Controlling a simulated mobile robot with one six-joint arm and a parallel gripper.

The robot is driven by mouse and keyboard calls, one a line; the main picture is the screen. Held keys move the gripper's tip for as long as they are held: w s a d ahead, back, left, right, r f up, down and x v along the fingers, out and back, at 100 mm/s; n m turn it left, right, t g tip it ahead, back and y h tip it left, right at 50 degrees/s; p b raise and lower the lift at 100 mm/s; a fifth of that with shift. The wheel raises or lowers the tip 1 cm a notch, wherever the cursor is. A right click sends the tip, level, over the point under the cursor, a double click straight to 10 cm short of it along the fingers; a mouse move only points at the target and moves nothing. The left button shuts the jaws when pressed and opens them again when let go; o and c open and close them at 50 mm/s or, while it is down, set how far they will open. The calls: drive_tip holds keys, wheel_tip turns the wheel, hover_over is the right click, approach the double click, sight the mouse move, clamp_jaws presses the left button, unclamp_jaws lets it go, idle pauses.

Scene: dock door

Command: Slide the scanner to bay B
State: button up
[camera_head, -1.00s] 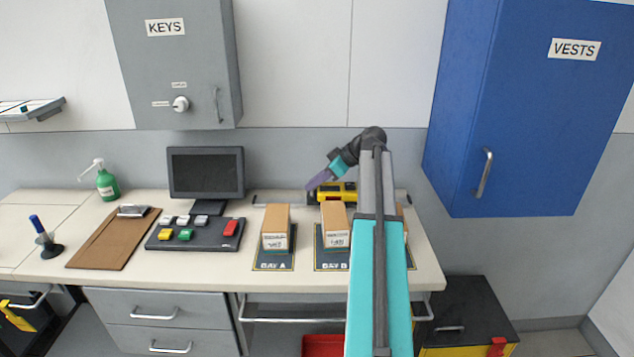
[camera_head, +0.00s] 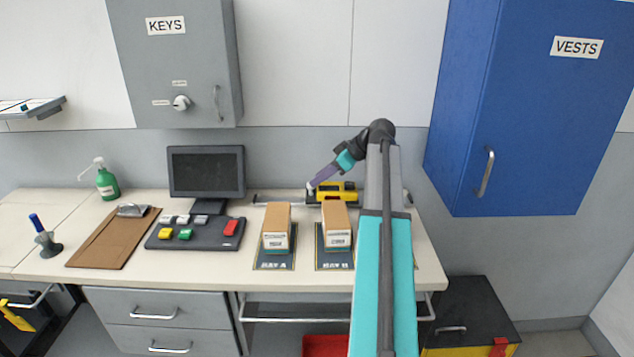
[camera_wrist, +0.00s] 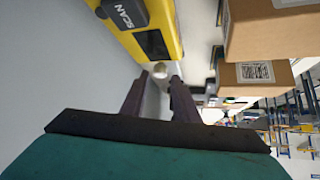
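The yellow-and-black scanner (camera_head: 339,197) sits on a rail at the back of the bench, behind the box at bay B. In the wrist view its yellow body (camera_wrist: 166,18) fills the top, with a dark window and a SCAN label. My gripper (camera_head: 311,188) points down at the scanner's left end. In the wrist view my gripper's two fingers (camera_wrist: 159,90) are apart, with a pale round knob (camera_wrist: 160,70) just beyond or between the tips; I cannot tell if they touch it. The bay B plate (camera_head: 334,265) and the bay A plate (camera_head: 274,265) lie in front.
Cardboard boxes stand on bay A (camera_head: 276,220) and bay B (camera_head: 335,218), close in front of the rail. The monitor (camera_head: 206,172) and the button panel (camera_head: 194,240) are on the left. The blue vests cabinet (camera_head: 530,110) hangs at the right. My arm covers the bench right of bay B.

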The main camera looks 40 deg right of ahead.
drive_tip(key=b+v, duration=0.2)
drive_tip(key=v, duration=0.9)
idle(0.3)
